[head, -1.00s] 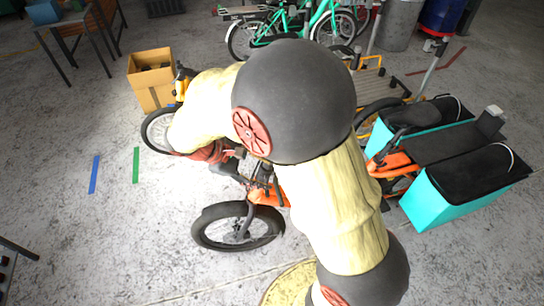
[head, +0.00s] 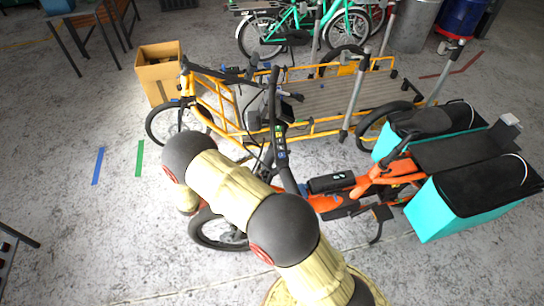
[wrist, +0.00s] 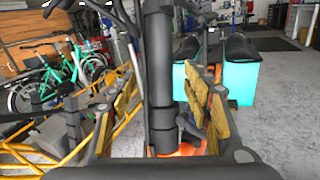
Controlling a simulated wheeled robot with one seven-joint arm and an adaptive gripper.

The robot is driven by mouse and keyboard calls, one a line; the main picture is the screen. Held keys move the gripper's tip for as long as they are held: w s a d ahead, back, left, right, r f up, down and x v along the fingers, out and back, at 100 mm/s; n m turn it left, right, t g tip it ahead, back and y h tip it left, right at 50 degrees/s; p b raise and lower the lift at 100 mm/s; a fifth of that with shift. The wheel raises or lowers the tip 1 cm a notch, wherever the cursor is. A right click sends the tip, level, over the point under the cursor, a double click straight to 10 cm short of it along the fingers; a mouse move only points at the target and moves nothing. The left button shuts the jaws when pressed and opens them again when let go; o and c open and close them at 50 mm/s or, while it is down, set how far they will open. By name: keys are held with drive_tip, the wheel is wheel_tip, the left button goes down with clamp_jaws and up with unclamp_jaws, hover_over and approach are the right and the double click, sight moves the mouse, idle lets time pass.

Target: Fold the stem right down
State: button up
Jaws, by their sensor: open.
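The stem (wrist: 160,50) of the orange bike (head: 400,168) is a thick black tube. It stands upright in the wrist view, with a clamp-like collar low on it. In the head view the stem (head: 287,174) rises to the black handlebar (head: 277,130). My gripper (wrist: 163,88) is open, with one yellow-padded finger on each side of the stem. I cannot tell whether either finger touches it. In the head view my arm covers part of the front wheel (head: 215,232), and the gripper is not clearly seen there.
A yellow cargo bike (head: 330,92) with a slatted deck stands close behind. Turquoise bags (head: 450,207) hang at the orange bike's rear. A cardboard box (head: 160,75) stands at the back left.

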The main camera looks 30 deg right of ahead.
sight(266, 159)
drive_tip(key=d, duration=0.5)
drive_tip(key=d+b, duration=0.1)
drive_tip(key=d, duration=0.1)
drive_tip(key=shift+w+d, duration=0.25)
drive_tip(key=shift+w, duration=0.15)
drive_tip(key=shift+c, duration=0.2)
clamp_jaws()
idle(0.4)
